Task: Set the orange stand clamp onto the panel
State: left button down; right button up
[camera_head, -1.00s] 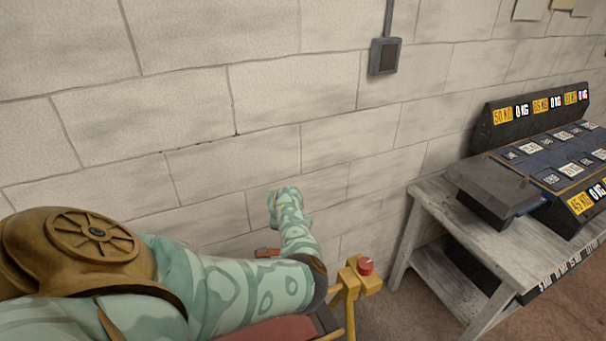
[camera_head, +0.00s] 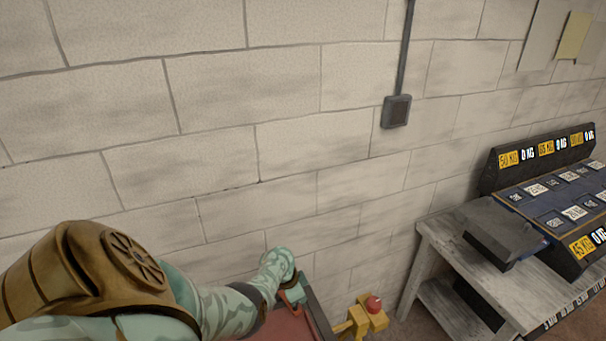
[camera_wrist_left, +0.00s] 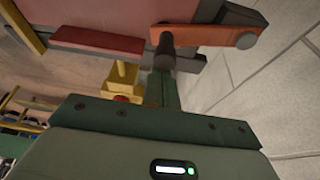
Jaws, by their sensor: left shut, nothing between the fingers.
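An orange piece with dark round ends, apparently the stand clamp (camera_wrist_left: 212,36), lies across the top of the left wrist view, at the grey-edged side of a dull red panel (camera_wrist_left: 105,8). My left gripper (camera_wrist_left: 164,72) points toward it, with its fingers shut and empty; a dark cylinder at the clamp's left end overlaps the fingertips in the picture, and I cannot tell whether they touch. In the head view, the left gripper (camera_head: 294,296) is over the edge of the red panel (camera_head: 282,325), partly hidden by my own wrist. My right gripper is not in view.
A yellow post with a red knob (camera_head: 373,303) stands just right of the red panel. A pale block wall (camera_head: 225,160) rises close behind. A grey bench (camera_head: 450,258) with a labelled dark rack is at the right.

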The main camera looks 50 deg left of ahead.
pick_arm(q)
jog(key=shift+s+a+m+g+h, duration=0.15)
jog(key=shift+s+m+g+h, duration=0.25)
jog(key=shift+s+m, duration=1)
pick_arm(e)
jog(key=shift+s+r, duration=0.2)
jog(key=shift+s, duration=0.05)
pick_arm(q)
jog(key=shift+w, duration=0.1)
